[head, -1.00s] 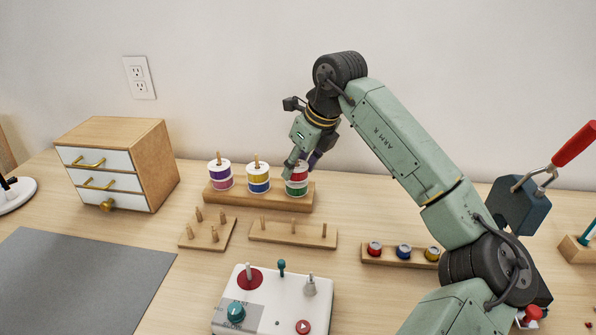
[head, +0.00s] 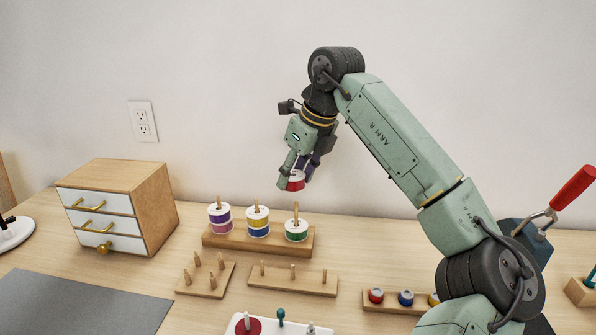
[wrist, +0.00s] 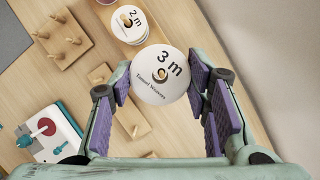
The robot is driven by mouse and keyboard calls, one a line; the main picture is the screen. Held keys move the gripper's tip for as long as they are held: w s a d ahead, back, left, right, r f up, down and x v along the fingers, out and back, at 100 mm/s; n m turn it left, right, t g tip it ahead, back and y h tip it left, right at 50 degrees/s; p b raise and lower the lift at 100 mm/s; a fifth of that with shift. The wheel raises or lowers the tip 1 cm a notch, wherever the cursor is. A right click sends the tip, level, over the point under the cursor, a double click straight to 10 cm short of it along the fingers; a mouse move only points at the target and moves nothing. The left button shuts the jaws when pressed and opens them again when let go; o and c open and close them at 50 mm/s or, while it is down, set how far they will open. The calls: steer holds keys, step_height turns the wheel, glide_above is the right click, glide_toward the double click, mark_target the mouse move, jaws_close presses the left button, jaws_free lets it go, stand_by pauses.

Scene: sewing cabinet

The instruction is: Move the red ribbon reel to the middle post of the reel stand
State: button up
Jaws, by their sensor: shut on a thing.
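My gripper (head: 298,178) is shut on the red ribbon reel (head: 295,184), which is in the air above the right end of the back stand. In the wrist view the reel (wrist: 160,75) shows its white face, marked "3 m", between the purple finger pads. The back stand (head: 222,242) bears a purple and pink pair of reels (head: 219,217), a yellow and blue pair (head: 257,221) and a green reel (head: 296,231) on its right post. In front of it is an empty low stand with three posts (head: 312,284). Which stand the task names, I cannot tell.
A square board with several pegs (head: 204,281) lies left of the empty stand. A small drawer cabinet (head: 120,205) stands at the left, behind a grey mat (head: 70,305). A white control box (wrist: 45,135) is in front. A rack with small spools (head: 405,300) is at the right.

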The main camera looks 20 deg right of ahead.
steer(key=w+a+r+p, duration=0.3)
steer(key=a+r+p, duration=0.1)
steer(key=a+p, duration=0.5)
steer(key=f+b, duration=0.1)
steer(key=f, duration=0.1)
steer(key=d+f+b, duration=0.1)
steer(key=f, duration=0.2)
steer(key=shift+d+f, duration=0.15)
steer(key=shift+f, duration=0.1)
steer(key=shift+f+b, duration=0.1)
steer(key=shift+b, duration=0.2)
steer(key=shift+f+b, duration=0.45)
steer(key=shift+f, duration=0.1)
steer(key=shift+f+b, duration=1.45)
steer(key=shift+f, duration=0.15)
steer(key=o, duration=1.1)
